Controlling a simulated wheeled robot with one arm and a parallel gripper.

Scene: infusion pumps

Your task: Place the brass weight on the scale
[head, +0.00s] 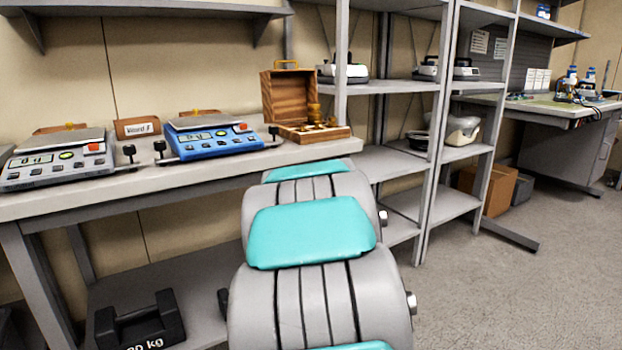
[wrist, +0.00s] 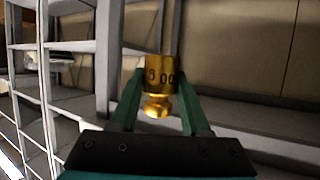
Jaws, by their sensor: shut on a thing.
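A brass weight (wrist: 160,72) with dark digits on its side is gripped in the wrist view. Its narrow knob points to the bottom of that picture. My gripper (wrist: 160,84) has its green fingers on either side of the weight, shut on it. In the head view my gripper and the held weight are hidden behind my arm. A blue scale (head: 213,142) with a flat pan stands on the bench, left of my arm. A grey scale (head: 58,163) stands farther left. Both have displays and a red button.
An open wooden box (head: 287,97) with several brass weights stands at the right end of the bench (head: 195,172). A sign (head: 137,128) stands between the scales. Metal shelving (head: 431,150) rises to the right. A black kg weight (head: 140,322) sits on the lower shelf.

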